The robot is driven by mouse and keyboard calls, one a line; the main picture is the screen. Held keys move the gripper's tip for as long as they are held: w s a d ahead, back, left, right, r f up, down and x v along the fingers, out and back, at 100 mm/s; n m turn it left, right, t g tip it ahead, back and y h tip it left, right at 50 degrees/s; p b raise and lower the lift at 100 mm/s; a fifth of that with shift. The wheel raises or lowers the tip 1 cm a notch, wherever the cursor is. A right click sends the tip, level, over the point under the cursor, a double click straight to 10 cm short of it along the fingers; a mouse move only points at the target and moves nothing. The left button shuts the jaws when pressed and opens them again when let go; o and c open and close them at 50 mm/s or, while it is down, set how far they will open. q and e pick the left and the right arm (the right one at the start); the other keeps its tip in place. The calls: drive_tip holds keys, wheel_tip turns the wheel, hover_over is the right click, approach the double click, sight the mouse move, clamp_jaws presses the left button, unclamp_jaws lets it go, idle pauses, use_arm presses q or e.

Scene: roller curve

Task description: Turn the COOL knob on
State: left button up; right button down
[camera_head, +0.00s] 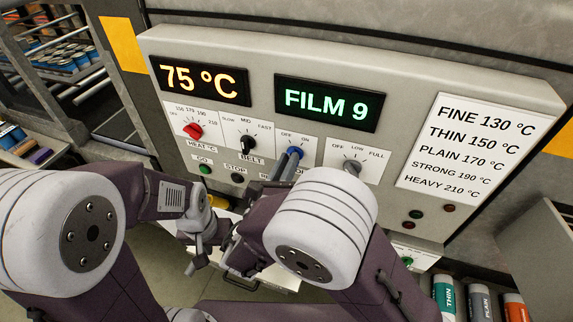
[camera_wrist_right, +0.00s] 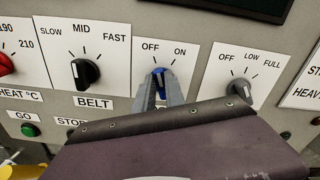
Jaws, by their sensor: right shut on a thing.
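The blue knob (camera_head: 294,152) with OFF and ON marks sits on the grey control panel, between the BELT knob and an OFF–LOW–FULL knob. Its name label is hidden behind my right gripper. My right gripper (camera_head: 286,166) is shut on this knob, with one finger on each side. The knob (camera_wrist_right: 160,72) also shows between the fingers in the right wrist view; its exact pointing is hard to tell. My left gripper (camera_head: 198,255) hangs below the panel at the left, apart from it; its jaws are not clear.
The red HEAT knob (camera_head: 193,130) and black BELT knob (camera_head: 248,142) are left of the blue knob. A grey OFF–LOW–FULL knob (camera_head: 352,166) is close on the right. GO (camera_head: 205,169) and STOP (camera_head: 237,178) buttons lie below. Displays read 75 °C and FILM 9.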

drive_tip(key=shift+s+d+f+m+b, duration=0.1)
drive_tip(key=shift+d+m+b, duration=0.05)
drive_tip(key=shift+m+b, duration=1.5)
drive_tip(key=shift+d+m+b, duration=0.15)
drive_tip(key=shift+m+b, duration=1.2)
drive_tip(key=shift+b, duration=0.65)
drive_tip(key=shift+s+d+f+m+b, duration=0.1)
drive_tip(key=shift+d+m+b, duration=0.05)
drive_tip(key=shift+m+b, duration=1.5)
drive_tip(key=shift+r, duration=0.1)
drive_tip(key=c, duration=1.6)
unclamp_jaws()
drive_tip(key=shift+w, duration=0.1)
drive_tip(key=shift+o, duration=1)
drive_tip(key=shift+w, duration=0.1)
drive_tip(key=b+v, duration=0.2)
drive_tip(key=v, duration=0.6)
drive_tip(key=shift+s, duration=0.35)
